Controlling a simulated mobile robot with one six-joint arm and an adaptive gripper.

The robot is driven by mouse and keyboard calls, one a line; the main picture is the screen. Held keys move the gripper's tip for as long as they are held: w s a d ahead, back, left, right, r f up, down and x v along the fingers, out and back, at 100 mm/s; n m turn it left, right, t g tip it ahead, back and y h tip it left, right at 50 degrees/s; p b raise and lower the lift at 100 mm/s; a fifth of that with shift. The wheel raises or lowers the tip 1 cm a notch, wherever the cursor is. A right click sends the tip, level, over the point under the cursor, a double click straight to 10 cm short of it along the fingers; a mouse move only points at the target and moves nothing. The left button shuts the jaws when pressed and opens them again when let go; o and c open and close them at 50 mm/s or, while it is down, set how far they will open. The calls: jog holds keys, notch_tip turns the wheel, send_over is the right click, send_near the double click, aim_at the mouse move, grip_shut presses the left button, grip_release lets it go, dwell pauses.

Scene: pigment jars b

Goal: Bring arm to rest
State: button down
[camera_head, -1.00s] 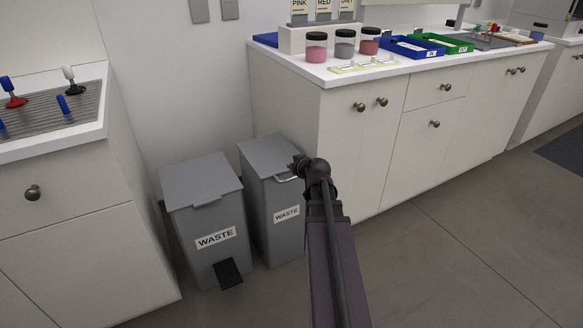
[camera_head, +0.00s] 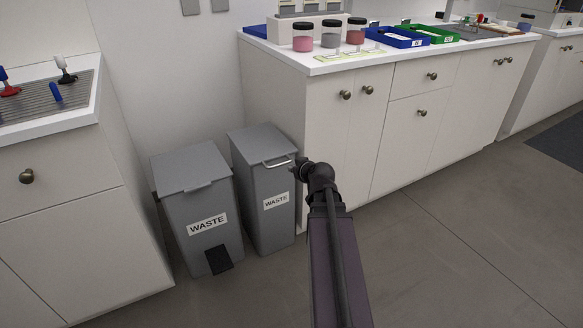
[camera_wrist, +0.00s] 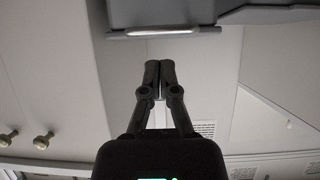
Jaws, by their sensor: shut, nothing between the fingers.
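My arm (camera_head: 335,255) reaches forward from the bottom of the head view, with its dark wrist near the right waste bin. My gripper shows in the wrist view (camera_wrist: 159,80), with its two dark fingers together and nothing between them. In the head view the fingers are hidden behind the wrist or too small to make out.
Two grey waste bins, left (camera_head: 192,205) and right (camera_head: 262,190), stand by the wall. A white cabinet (camera_head: 340,140) bears jars (camera_head: 331,34), a blue tray (camera_head: 398,38) and a green tray (camera_head: 432,36). Another counter (camera_head: 65,180) stands left. Floor (camera_head: 460,240) at right is clear.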

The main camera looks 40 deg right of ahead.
jog(key=shift+a, duration=0.1)
dwell(0.5)
jog(key=shift+a, duration=0.1)
jog(key=a+f+n+g+y, duration=0.1)
jog(key=a+f+g+y, duration=0.15)
jog(key=a, duration=0.75)
jog(key=a+f+n+g+y, duration=0.1)
jog(key=a+f+g, duration=0.2)
jog(key=a, duration=0.7)
jog(key=s+a+f+g+h+p, duration=0.25)
jog(key=s+a+g, duration=0.45)
jog(key=s+a, duration=0.45)
notch_tip(320, 180, up, 38)
jog(key=w+a+p, duration=0.1)
jog(key=p, duration=3.6)
jog(key=shift+w+y, duration=0.4)
